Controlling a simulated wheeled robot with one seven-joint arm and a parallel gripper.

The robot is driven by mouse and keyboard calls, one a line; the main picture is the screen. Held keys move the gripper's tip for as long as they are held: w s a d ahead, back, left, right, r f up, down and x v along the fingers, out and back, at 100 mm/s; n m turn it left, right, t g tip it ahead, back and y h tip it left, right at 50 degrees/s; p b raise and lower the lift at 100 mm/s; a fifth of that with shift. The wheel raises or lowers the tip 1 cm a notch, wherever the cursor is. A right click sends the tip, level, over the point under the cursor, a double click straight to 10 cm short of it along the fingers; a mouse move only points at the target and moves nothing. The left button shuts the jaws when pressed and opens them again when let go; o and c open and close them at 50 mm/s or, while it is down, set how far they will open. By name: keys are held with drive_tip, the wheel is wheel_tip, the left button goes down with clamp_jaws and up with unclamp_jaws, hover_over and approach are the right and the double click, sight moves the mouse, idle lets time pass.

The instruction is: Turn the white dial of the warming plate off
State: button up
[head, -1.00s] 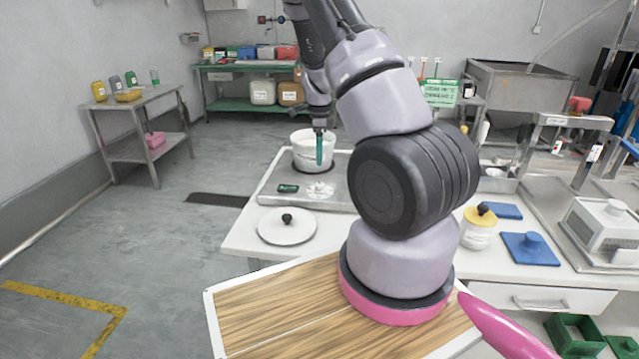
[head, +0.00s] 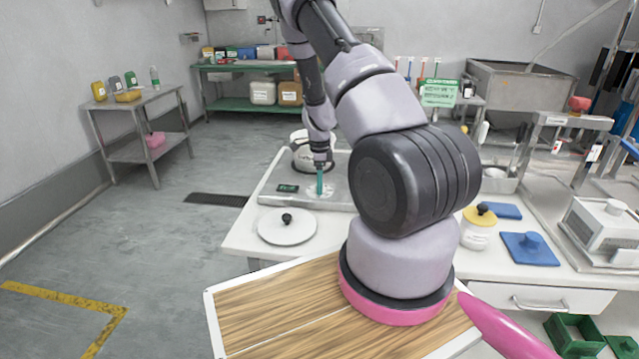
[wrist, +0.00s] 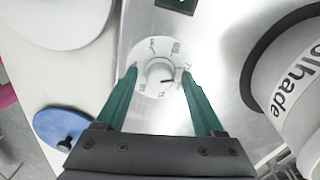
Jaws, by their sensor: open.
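The white dial (wrist: 160,73) sits on a round white scale with dark marks on the steel warming plate (wrist: 205,55). A dark pointer line on the dial points to the right in the wrist view. In the head view, the warming plate (head: 272,180) stands on the white table, and my gripper partly covers the dial scale (head: 325,191). My gripper (wrist: 160,70) is open, its green fingers on either side of the dial; I cannot tell whether they touch it. My gripper also shows in the head view (head: 320,192). A white pot (head: 302,150) stands behind it on the plate.
A small dark display (head: 287,188) is left of the dial. A white lid (head: 287,226) with a black knob lies in front of the plate. In the wrist view, the lettered pot (wrist: 300,95) is close on the right, and a blue lid (wrist: 58,122) lies at lower left.

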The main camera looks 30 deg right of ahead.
drive_tip(key=shift+c, duration=0.3)
clamp_jaws()
drive_tip(key=shift+n, duration=0.3)
drive_tip(key=n, duration=0.4)
drive_tip(key=shift+n, duration=0.3)
drive_tip(key=n, duration=0.4)
drive_tip(key=shift+n, duration=0.3)
drive_tip(key=n, duration=0.4)
drive_tip(key=shift+n, duration=0.3)
drive_tip(key=n, duration=0.4)
drive_tip(key=shift+n, duration=0.3)
